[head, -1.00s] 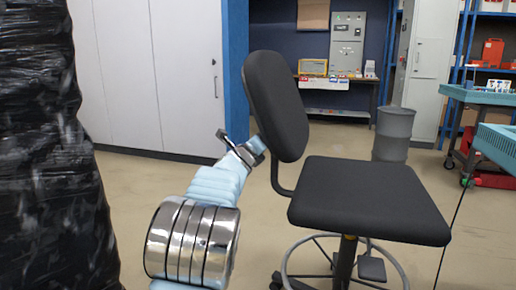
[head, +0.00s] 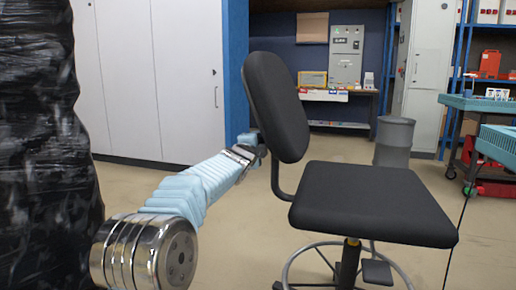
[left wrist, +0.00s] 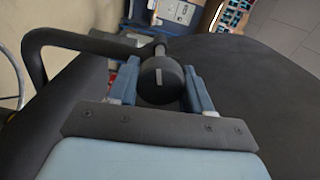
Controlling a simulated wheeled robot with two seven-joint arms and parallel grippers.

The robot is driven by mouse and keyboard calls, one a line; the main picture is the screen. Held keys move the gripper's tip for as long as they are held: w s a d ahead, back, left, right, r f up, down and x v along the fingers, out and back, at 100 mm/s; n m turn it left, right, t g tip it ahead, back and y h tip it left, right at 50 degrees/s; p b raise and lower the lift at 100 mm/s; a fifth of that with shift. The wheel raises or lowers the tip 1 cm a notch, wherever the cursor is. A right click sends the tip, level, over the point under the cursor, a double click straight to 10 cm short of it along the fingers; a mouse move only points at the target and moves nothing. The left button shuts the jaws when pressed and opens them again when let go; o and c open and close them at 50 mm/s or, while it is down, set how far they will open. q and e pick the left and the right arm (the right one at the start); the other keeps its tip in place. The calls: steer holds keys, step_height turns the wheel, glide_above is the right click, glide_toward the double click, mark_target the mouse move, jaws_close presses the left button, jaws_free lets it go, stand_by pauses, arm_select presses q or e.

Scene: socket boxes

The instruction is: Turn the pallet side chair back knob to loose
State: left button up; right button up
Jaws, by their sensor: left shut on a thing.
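The black swivel chair stands ahead, with its back (head: 277,105) upright and its seat (head: 370,203) to the right. My left gripper (head: 256,148) reaches in from the left to the rear of the chair back, near the lower part. In the left wrist view, the round black knob (left wrist: 160,80) with a light mark on its face sits between the two blue fingers of my left gripper (left wrist: 162,88), which is shut on it. The knob's stem meets a black bar behind it. In the head view the knob is mostly hidden by the gripper and chair back. My right gripper is not in view.
A pallet load wrapped in black film (head: 40,150) stands close at the left. White cabinets (head: 150,80) line the back left. A grey drum (head: 394,140) stands behind the chair, and teal carts (head: 490,104) are at the right. Floor around the chair is clear.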

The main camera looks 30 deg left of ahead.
arm_select(q)
steer(key=shift+w+d+n, duration=0.1)
steer(key=shift+d+n, duration=0.05)
steer(key=shift+n, duration=0.85)
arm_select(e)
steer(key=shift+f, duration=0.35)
arm_select(q)
steer(key=shift+b, duration=0.3)
steer(key=o, duration=1)
steer(key=shift+o, duration=0.2)
